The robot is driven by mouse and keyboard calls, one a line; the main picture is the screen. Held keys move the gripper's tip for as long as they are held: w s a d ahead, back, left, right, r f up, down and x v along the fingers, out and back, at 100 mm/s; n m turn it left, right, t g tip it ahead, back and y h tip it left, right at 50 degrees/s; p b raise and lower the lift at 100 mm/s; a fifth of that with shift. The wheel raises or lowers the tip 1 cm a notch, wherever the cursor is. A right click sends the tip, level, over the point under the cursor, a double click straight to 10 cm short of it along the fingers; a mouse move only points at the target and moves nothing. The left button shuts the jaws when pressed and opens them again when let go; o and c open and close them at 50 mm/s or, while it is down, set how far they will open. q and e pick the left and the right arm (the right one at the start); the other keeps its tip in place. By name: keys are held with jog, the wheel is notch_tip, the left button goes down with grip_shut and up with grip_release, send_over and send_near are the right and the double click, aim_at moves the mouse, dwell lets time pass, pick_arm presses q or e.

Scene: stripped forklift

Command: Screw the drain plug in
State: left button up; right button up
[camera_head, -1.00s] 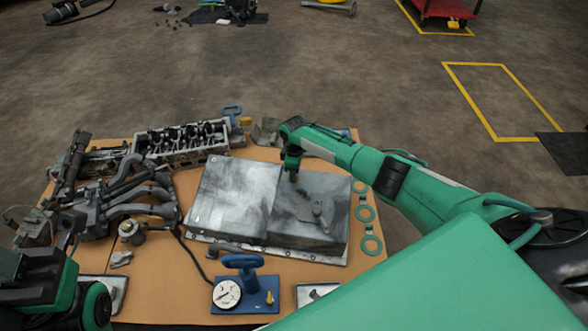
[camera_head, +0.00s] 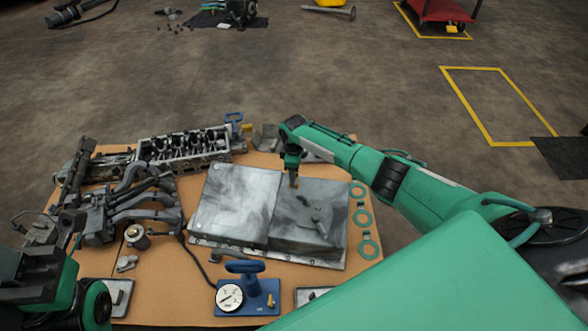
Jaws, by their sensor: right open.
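A grey metal oil pan (camera_head: 228,212) lies upside down on the tan workbench, with a lower right half (camera_head: 335,205). My right gripper (camera_head: 294,182) points down above the far edge of that lower half, near the step between the halves. It is open; its fingertips are small and partly dark, and I cannot tell if they touch the pan. A grey, tool-like shape (camera_head: 315,226) shows on the lower half; it may be partly shadow. I cannot make out the drain plug or its hole.
A cylinder head (camera_head: 183,145) and manifold pipes (camera_head: 140,205) crowd the bench's left side. Green ring gaskets (camera_head: 362,217) lie right of the pan. A blue-handled gauge stand (camera_head: 245,285) is at the front. The surrounding floor is mostly clear.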

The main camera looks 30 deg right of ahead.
jog(key=o, duration=0.5)
jog(key=shift+o, duration=0.2)
notch_tip(320, 180, up, 14)
jog(key=p, duration=0.5)
jog(key=shift+f, duration=0.15)
